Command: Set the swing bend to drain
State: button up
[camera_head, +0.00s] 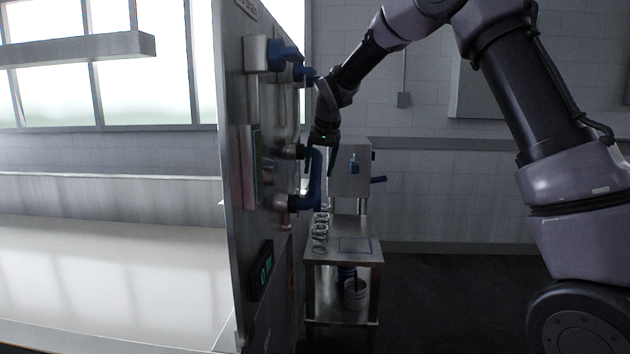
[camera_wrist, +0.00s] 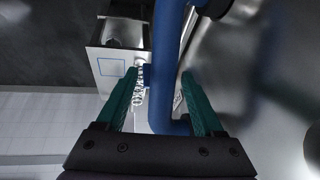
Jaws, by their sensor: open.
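The swing bend is a blue curved pipe (camera_head: 315,182) on the right side of the steel panel, running between an upper and a lower port. My gripper (camera_head: 320,168) hangs beside the bend's upper part, fingers pointing down. In the wrist view the bend (camera_wrist: 164,60) runs between the two green fingers of my gripper (camera_wrist: 161,74). The fingers are open, one on each side of it, with a gap visible at the left finger. How deep the bend sits between them is hard to tell.
A small steel cart (camera_head: 342,256) with rings and a grey machine (camera_head: 350,172) stands behind. Floor to the right is clear.

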jog(key=x, duration=0.5)
jog(key=shift+w+a, duration=0.3)
jog(key=shift+w, duration=0.2)
jog(key=shift+c, duration=0.3)
grip_shut()
dwell(0.7)
